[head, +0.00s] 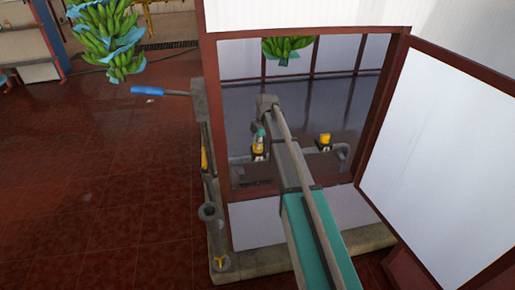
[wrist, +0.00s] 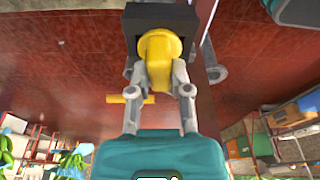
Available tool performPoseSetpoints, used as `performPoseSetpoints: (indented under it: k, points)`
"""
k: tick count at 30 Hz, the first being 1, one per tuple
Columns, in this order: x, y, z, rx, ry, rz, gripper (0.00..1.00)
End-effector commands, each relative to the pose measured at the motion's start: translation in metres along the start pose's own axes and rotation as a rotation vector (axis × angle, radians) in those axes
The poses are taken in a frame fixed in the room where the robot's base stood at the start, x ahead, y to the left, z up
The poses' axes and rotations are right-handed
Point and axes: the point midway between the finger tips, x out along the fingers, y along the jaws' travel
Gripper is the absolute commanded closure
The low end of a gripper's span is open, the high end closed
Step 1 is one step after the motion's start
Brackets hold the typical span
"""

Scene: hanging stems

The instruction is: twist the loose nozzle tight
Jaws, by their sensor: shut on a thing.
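In the wrist view a yellow nozzle (wrist: 155,50) with a round flange sits against a dark block (wrist: 160,18). My gripper (wrist: 159,78) has a grey finger on each side of the nozzle and is shut on it. In the head view my gripper (head: 261,136) is small, at the far end of my arm, over a yellow nozzle (head: 258,148) inside the framed opening. A second yellow nozzle (head: 325,139) stands to its right, apart from my gripper. I cannot tell from these frames how tightly either one is seated.
A red-brown frame (head: 215,110) and white panels (head: 455,130) surround the opening. A grey pipe (head: 211,235) stands at its left, near a blue-handled lever (head: 147,91). Banana bunches (head: 105,35) hang at upper left. The red tiled floor at left is clear.

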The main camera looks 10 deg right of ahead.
Motion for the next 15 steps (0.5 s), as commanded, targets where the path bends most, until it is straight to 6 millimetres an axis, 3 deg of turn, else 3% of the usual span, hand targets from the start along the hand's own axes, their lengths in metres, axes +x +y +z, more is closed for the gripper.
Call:
performPoseSetpoints:
  k: [3,4,10,15]
  points:
    - [0.0001,-0.0001,0.0,0.001,0.0,0.0,1.0]
    - [0.0001,-0.0001,0.0,0.001,0.0,0.0,0.73]
    - [0.0,-0.0001,0.0,0.001,0.0,0.0,0.35]
    - [0.0,0.0,0.0,0.002,0.0,0.001,0.34]
